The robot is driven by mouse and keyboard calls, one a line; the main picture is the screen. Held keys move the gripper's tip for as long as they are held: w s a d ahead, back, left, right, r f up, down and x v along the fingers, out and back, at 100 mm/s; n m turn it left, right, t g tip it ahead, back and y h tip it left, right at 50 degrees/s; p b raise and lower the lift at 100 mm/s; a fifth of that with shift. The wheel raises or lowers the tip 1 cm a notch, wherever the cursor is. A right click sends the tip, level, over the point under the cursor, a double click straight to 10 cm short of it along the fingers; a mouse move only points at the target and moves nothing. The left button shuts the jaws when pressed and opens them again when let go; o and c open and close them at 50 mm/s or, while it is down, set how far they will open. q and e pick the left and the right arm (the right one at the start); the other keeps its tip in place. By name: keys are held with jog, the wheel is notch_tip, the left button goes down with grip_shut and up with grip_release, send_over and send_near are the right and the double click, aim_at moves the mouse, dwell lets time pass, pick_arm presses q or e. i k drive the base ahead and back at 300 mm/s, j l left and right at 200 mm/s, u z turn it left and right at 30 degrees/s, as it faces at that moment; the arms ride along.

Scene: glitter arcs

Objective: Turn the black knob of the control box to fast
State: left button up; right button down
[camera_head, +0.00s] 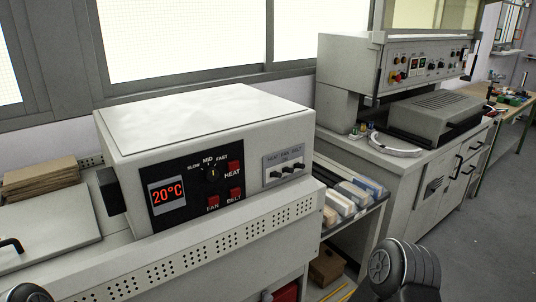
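The control box (205,130) is a large pale grey unit on a counter. Its black front panel carries a small black knob (211,174) under the labels SLOW, MID and FAST. A small light mark shows on the knob, roughly upright; the exact setting is too small to tell. A display (167,191) beside it reads 20°C in red. Part of my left arm shows at the bottom left corner and part of my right arm at the bottom right. Neither gripper's fingers are in view, and nothing of mine touches the knob.
A switch plate (286,166) is to the right. A perforated ledge (190,255) runs below the box. A second machine (420,65) stands at right. Floor is clear at far right.

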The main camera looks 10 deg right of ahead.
aim_at(212, 173)
jog(key=i+l, duration=0.1)
jog(key=l, duration=0.85)
jog(key=i+l+u, duration=0.15)
jog(key=l, duration=1.7)
